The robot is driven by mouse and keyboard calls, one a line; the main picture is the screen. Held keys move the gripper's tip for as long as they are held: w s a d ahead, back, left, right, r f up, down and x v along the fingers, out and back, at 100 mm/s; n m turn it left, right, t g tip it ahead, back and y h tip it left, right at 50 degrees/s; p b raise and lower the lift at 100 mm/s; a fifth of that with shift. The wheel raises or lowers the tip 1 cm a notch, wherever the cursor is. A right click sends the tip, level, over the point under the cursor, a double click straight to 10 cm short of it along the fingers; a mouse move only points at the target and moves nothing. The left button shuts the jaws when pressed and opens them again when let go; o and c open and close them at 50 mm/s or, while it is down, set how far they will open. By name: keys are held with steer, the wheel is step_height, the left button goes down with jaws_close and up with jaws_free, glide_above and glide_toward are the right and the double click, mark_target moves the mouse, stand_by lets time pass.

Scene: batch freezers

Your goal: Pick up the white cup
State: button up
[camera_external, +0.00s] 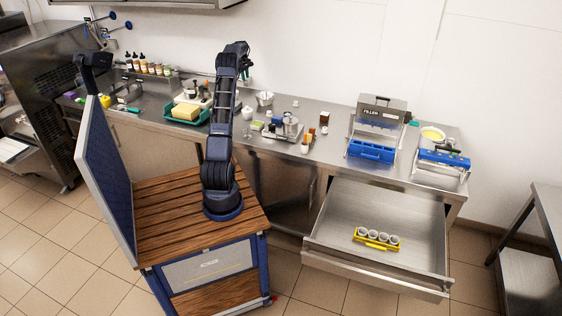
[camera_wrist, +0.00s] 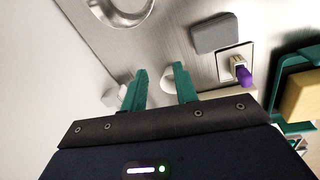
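A small white cup (camera_wrist: 167,79) shows in the wrist view, partly hidden beside the right fingertip. It lies within the gap between my two green fingers as seen there, and I cannot tell whether they touch it. A small white cup (camera_external: 247,113) also stands on the steel counter in the external view, near my arm. My gripper (camera_wrist: 160,77) is open, with a clear gap between its fingers. In the external view my gripper is mostly hidden behind my raised arm. Several white cups (camera_external: 380,237) sit in a yellow holder (camera_external: 370,243) inside the open drawer.
A steel bowl (camera_wrist: 122,8), a grey block (camera_wrist: 216,35) and a purple-tipped item (camera_wrist: 243,73) lie around my gripper. The open drawer (camera_external: 335,205) juts out from the counter (camera_external: 330,160). A yellow block (camera_external: 186,111) sits on a green tray (camera_external: 172,117).

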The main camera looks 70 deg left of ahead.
steer(key=s+a+f+n, duration=0.2)
steer(key=s+a+f, duration=0.5)
steer(key=s+a, duration=0.1)
steer(key=shift+w+a+f, duration=0.1)
steer(key=shift+a+f, duration=0.1)
steer(key=shift+f, duration=1.65)
steer(key=shift+s+a+f, duration=0.1)
steer(key=shift+a+f, duration=0.05)
steer(key=shift+f, duration=1.7)
steer(key=shift+w+a+f, duration=0.1)
steer(key=shift+a+f, duration=0.1)
steer(key=shift+f, duration=1.65)
jaws_close()
